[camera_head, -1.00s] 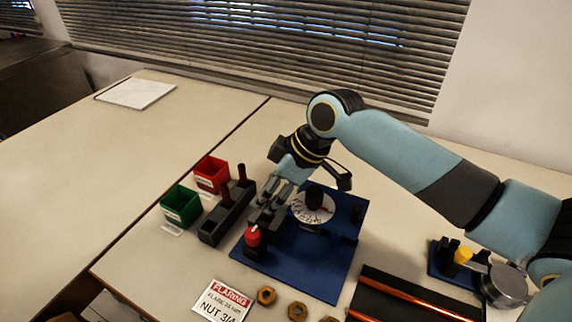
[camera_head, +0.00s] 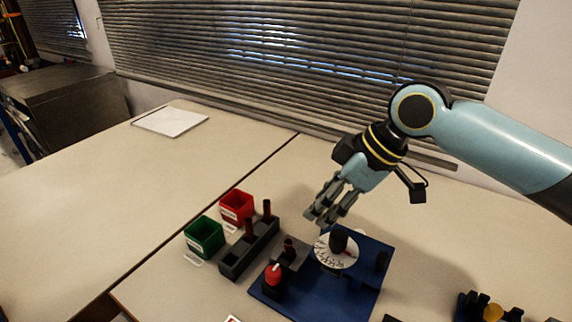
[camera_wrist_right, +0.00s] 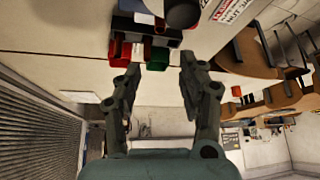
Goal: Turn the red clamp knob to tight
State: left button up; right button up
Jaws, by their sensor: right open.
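The red clamp knob (camera_head: 273,272) stands upright on a dark base at the front left of the blue plate (camera_head: 325,299). My right gripper (camera_head: 318,217) is above and behind the plate, by the dial's far edge in the picture, apart from the knob. Its fingers are spread and empty; they also show in the right wrist view (camera_wrist_right: 160,68). A dark block with a brown upright piece (camera_head: 289,250) sits behind the knob. A white dial with a black knob (camera_head: 338,240) is to its right. I cannot make out the red knob in the wrist view. My left gripper is not in view.
A yellow-topped fixture (camera_head: 493,312) is at the front right. The left of the table is mostly clear.

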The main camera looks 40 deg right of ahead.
aim_at(273, 273)
jog(key=k+j, duration=1.2)
jog(key=j, duration=0.2)
